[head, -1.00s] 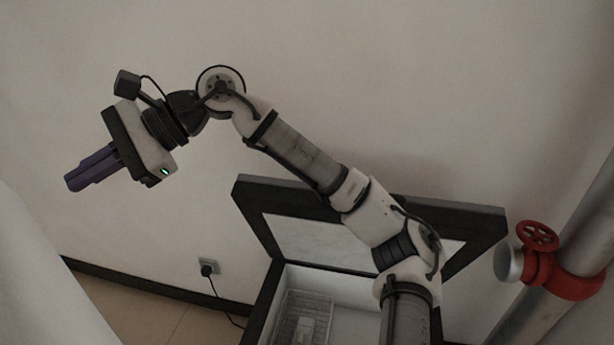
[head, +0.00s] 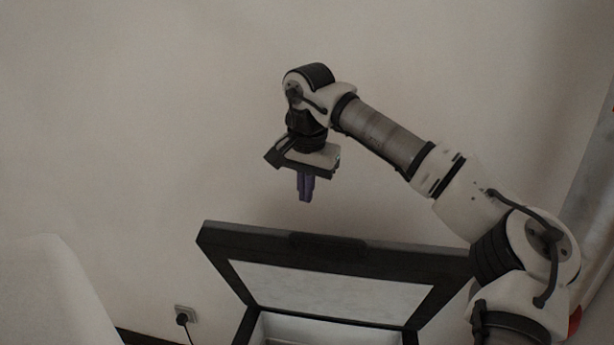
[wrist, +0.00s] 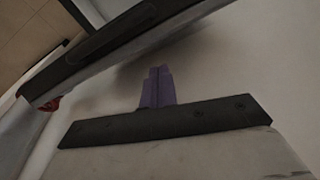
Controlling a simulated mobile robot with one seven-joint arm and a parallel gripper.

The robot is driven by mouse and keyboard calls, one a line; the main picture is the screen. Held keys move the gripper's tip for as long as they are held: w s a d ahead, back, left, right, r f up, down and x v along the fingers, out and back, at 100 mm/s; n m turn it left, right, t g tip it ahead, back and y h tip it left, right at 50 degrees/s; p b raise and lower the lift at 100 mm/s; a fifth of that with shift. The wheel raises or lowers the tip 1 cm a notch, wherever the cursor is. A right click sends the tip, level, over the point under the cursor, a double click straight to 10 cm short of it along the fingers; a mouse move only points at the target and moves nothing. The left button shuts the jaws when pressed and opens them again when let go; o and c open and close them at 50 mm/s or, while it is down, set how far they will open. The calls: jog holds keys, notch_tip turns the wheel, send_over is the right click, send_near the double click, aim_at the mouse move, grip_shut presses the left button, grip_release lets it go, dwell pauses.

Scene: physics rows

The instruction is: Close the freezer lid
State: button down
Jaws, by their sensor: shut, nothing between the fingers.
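The freezer lid (head: 340,255) stands raised in the head view, with a dark frame and a pale inner panel (head: 330,287). The freezer body (head: 330,331) shows below it, with its pale inside open and mostly cut off by the frame. My gripper (head: 305,199) has purple fingers that are shut, pointing down above the lid's upper edge and apart from it. In the wrist view my shut fingers (wrist: 158,70) show against the wall, and the lid's dark edge (wrist: 120,45) runs diagonally beside them.
A plain wall (head: 150,130) lies behind the freezer. A socket with a plug (head: 183,316) is low on the wall at left. A pale rounded object (head: 45,290) stands at lower left. A grey pipe (head: 597,170) is at far right.

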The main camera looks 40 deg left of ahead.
aim_at(298, 242)
jog(key=f, duration=0.3)
jog(key=shift+w+a+f+p, duration=0.25)
jog(key=shift+f+p, duration=0.1)
jog(key=shift+f, duration=0.05)
jog(key=shift+s+d+f+p, duration=0.15)
jog(key=shift+s+f+p, duration=0.2)
jog(key=shift+s, duration=0.3)
jog(key=shift+s+d+f+p, duration=0.1)
jog(key=shift+s+d+f, duration=0.05)
jog(key=shift+s+f, duration=0.4)
jog(key=shift+s+d+f, duration=0.15)
jog(key=shift+s+f, duration=0.05)
jog(key=shift+s, duration=0.35)
jog(key=shift+f, duration=0.1)
